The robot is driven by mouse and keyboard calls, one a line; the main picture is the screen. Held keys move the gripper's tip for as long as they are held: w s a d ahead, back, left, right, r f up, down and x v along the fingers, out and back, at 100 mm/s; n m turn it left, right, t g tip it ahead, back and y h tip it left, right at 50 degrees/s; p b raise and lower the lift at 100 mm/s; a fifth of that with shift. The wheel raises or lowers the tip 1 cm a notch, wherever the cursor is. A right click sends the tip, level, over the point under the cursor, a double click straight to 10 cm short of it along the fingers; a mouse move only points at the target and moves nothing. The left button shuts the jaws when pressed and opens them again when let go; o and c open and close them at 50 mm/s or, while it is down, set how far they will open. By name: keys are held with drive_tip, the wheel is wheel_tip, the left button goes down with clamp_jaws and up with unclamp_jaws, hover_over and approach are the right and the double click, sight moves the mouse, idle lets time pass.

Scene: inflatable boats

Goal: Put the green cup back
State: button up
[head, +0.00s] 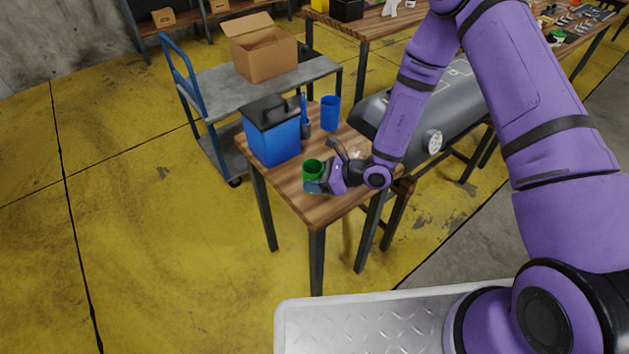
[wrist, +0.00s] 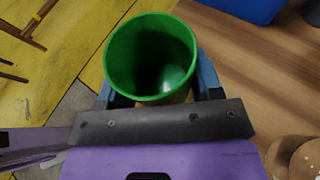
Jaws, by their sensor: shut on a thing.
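The green cup (head: 312,169) is at the front edge area of the small wooden table (head: 291,185) in the head view. My gripper (head: 318,186) is shut on it from the right. In the wrist view the green cup (wrist: 150,58) is upright between the two fingers of my gripper (wrist: 155,90), its open top facing the camera; its inside looks empty. The cup's base is hidden, so I cannot tell whether it touches the table.
A blue cooler with a black lid (head: 272,130), a blue cup (head: 330,113) and a dark holder with a blue item (head: 305,120) stand on the same table. A grey cart with a cardboard box (head: 263,50) is behind. A grey inflatable boat (head: 462,98) lies to the right.

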drive_tip(key=shift+f, duration=0.8)
drive_tip(key=shift+f, duration=0.15)
drive_tip(key=o, duration=1)
drive_tip(key=shift+c, duration=0.2)
